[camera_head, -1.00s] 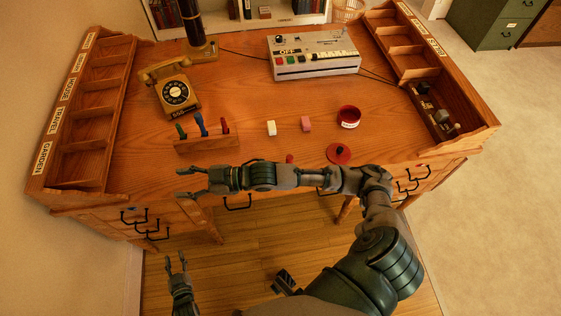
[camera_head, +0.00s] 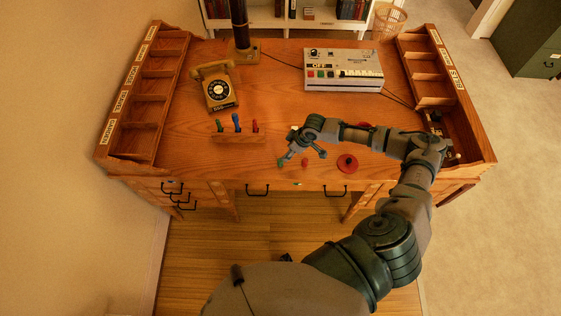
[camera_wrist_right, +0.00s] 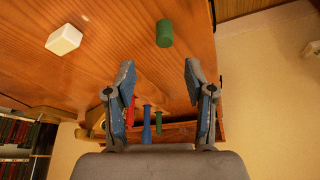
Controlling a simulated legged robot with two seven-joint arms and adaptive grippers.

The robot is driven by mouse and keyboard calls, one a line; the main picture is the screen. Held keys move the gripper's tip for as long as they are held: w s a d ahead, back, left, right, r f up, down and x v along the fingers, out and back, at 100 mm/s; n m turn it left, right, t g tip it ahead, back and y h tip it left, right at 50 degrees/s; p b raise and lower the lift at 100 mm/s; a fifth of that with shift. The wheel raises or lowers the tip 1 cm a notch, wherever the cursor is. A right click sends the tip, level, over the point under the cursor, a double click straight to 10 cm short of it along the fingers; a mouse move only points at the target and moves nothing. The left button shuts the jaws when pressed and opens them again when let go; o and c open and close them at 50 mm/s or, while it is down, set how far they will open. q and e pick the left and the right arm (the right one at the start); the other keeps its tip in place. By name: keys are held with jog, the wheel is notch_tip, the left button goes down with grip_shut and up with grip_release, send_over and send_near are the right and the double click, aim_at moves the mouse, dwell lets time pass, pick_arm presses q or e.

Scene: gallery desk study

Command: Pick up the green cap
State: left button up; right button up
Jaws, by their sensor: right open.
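A small green cap (camera_head: 281,163) stands near the desk's front edge, beside a fingertip of my right gripper (camera_head: 303,154). In the right wrist view the green cap (camera_wrist_right: 165,33) is a short cylinder on the wood, beyond the open fingers and roughly in line with the gap between them. My right gripper (camera_wrist_right: 159,72) is open with nothing between its fingers. My left gripper is out of view.
A white block (camera_wrist_right: 64,40) lies near the cap. A wooden rack (camera_head: 238,138) holds green, blue and red tools. A phone (camera_head: 217,88) and a control box (camera_head: 343,72) stand farther back.

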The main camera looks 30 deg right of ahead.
aim_at(280, 160)
jog(key=x, duration=0.4)
jog(key=shift+s+x, duration=0.2)
jog(key=shift+x, duration=2.6)
jog(key=shift+a, duration=0.2)
jog(key=c, duration=0.8)
